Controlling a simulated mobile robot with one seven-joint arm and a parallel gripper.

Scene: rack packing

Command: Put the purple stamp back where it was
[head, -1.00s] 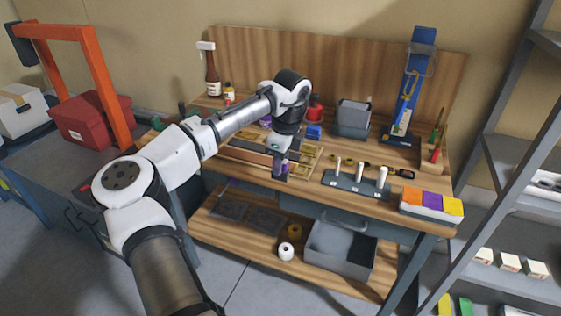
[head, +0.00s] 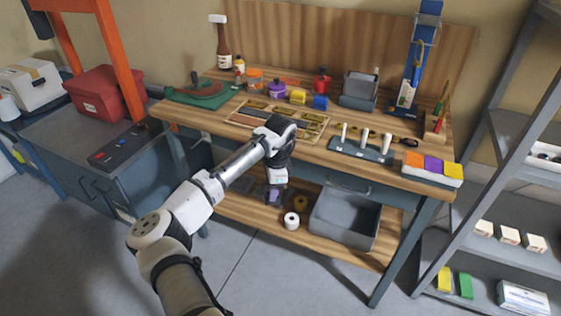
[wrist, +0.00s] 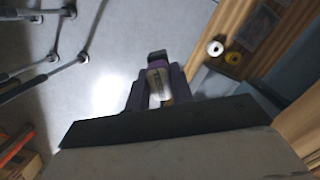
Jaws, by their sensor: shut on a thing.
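My gripper (head: 273,196) hangs in front of the workbench's front edge, below the top's height in the picture. In the wrist view, its fingers (wrist: 156,92) are shut on the purple stamp (wrist: 157,64), which shows a purple part and a pale body between them. The stamp is small and partly hidden in the head view. A grey-blue stand (head: 359,151) with three upright white-topped pieces stands near the bench's front edge, right of the gripper. A white tray (head: 431,177) with orange, purple and yellow blocks sits farther right.
A wooden sorting board (head: 316,137) lies on the workbench (head: 230,143). Bottles and small coloured items stand behind it. Open floor lies in front.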

